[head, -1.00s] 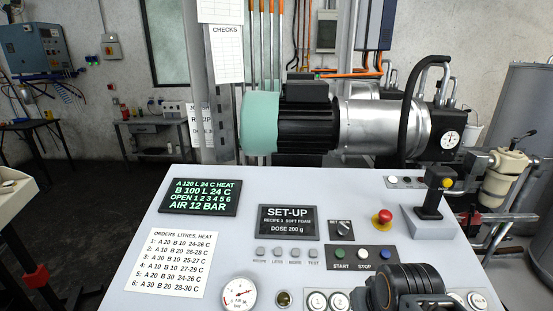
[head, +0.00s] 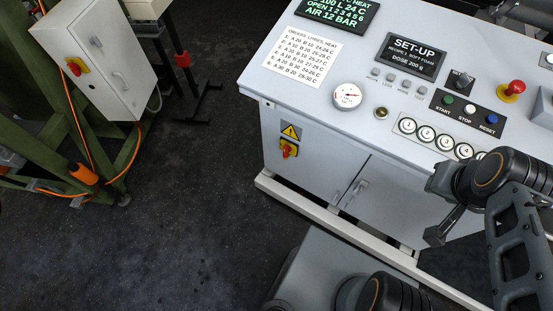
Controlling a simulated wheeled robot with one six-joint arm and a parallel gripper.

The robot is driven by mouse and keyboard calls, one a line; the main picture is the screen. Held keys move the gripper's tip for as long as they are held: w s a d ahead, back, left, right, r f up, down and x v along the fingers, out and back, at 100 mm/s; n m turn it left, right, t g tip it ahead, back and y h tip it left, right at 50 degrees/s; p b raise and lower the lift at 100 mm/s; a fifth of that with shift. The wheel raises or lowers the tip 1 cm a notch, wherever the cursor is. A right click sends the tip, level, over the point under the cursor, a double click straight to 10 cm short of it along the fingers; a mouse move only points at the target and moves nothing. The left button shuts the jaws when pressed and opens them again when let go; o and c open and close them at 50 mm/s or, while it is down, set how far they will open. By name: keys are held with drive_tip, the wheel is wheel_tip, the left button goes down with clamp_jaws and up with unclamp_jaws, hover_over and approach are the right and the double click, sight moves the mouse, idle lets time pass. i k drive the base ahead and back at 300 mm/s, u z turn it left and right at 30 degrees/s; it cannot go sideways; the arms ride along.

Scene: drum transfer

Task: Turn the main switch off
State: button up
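A red rotary switch on a yellow plate (head: 288,150) sits on the front face of the white control cabinet (head: 325,157), below a yellow warning triangle (head: 291,131). Its handle is too small to read its position. A similar red and yellow switch (head: 76,66) is on a grey box (head: 112,75) at the upper left. My gripper (head: 436,209) is at the right, in front of the cabinet and well right of the cabinet switch. Its two fingers appear spread with nothing between them. It touches neither switch.
The sloped desk top carries a display (head: 337,13), an order sheet (head: 303,55), a gauge (head: 347,95), push buttons and a red emergency stop (head: 512,91). A cabinet door handle (head: 357,190) projects from the front. Dark floor (head: 190,200) is clear left of the cabinet. Green framework (head: 45,120) stands at left.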

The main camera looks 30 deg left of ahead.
sight(286, 149)
drive_tip(key=u, duration=0.8)
drive_tip(key=i, duration=0.25)
drive_tip(key=u, duration=0.6)
drive_tip(key=k, duration=0.5)
drive_tip(key=u, duration=0.65)
drive_tip(key=i, duration=0.85)
drive_tip(key=u, duration=0.9)
